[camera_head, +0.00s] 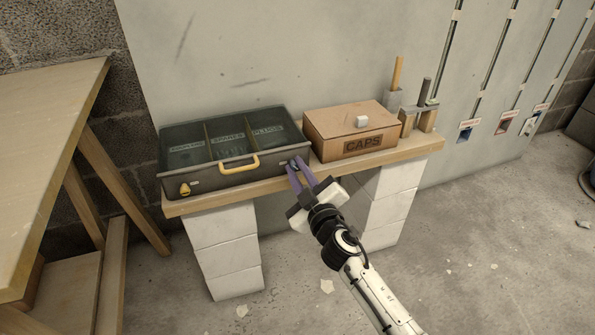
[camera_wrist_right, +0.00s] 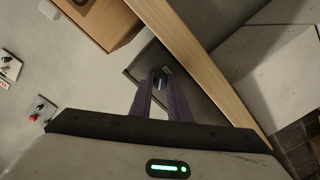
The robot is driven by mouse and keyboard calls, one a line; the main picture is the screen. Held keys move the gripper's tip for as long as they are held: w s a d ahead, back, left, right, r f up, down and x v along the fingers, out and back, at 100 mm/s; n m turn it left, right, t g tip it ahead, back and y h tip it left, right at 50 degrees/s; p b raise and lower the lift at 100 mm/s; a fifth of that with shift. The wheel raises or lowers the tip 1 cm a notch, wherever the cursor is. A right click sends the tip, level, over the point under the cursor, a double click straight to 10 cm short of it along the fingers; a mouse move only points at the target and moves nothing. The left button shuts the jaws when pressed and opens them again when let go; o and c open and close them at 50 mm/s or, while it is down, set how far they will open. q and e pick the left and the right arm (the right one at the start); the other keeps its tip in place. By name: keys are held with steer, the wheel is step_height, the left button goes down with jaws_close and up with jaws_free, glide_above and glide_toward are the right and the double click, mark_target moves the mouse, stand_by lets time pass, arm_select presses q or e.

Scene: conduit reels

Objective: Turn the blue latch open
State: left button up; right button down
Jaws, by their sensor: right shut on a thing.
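A dark grey case (camera_head: 170,170) with a clear lid over three compartments stands on the left of a wooden bench. Its front has a yellow handle (camera_head: 240,164) and a yellow latch (camera_head: 185,189) at the left end. My right gripper (camera_head: 296,165) reaches the right end of the case's front, its purple fingers shut on the blue latch. The latch is mostly hidden by the fingers in the head view. In the right wrist view the blue latch (camera_wrist_right: 159,83) shows as a small dark blue piece between the fingertips. My left gripper is not in view.
A cardboard box marked CAPS (camera_head: 320,139) stands right of the case, with a small white block (camera_head: 361,121) on top. Wooden blocks with upright rods (camera_head: 426,103) are at the bench's right end. A wooden table (camera_head: 40,150) stands at the left.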

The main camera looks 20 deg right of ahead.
steer(key=n, duration=0.6)
steer(key=shift+n, duration=1.1)
steer(key=shift+r+n, duration=0.1)
steer(key=shift+n, duration=0.9)
steer(key=c, duration=1.7)
jaws_free()
steer(key=shift+o, duration=0.2)
